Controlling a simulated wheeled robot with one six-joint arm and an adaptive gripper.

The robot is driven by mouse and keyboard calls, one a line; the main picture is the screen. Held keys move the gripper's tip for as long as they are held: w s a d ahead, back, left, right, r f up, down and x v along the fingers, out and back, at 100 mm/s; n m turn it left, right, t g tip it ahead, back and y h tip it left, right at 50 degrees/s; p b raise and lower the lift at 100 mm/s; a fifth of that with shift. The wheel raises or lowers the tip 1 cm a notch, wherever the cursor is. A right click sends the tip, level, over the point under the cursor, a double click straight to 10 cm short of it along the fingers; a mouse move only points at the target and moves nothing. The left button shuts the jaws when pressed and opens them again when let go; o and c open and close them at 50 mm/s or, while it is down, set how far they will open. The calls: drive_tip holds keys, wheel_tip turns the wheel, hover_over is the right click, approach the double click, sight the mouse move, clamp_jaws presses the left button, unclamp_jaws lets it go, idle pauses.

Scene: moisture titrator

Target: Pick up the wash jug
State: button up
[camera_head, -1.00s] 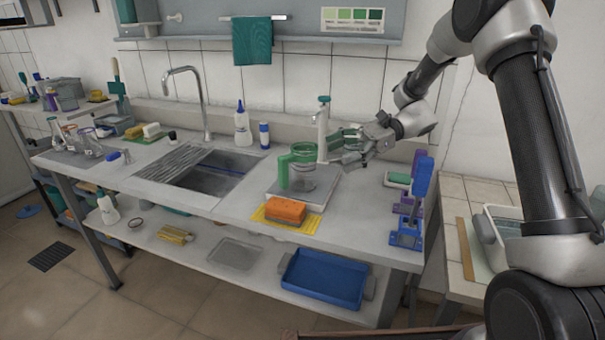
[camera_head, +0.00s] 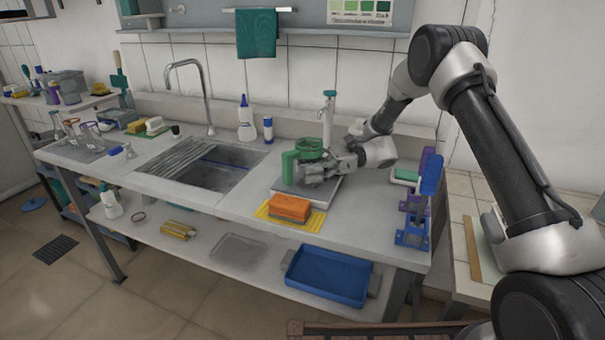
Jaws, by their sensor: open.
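The wash jug (camera_head: 289,167), with a green handle and green rim, stands upright on a flat grey plate (camera_head: 333,190) on the counter. Its handle is at its left side. My gripper (camera_head: 312,171) is low at the jug's right front and covers most of the clear body. Its jaws are open. I cannot tell whether the fingers touch the jug or stand on both sides of it.
A green-topped pump dispenser (camera_head: 328,115) stands close behind. Blue and purple holders (camera_head: 412,230) stand at the right edge, and the sink (camera_head: 212,173) is at the left.

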drive_tip(key=shift+a, duration=0.2)
drive_tip(key=c, duration=1.3)
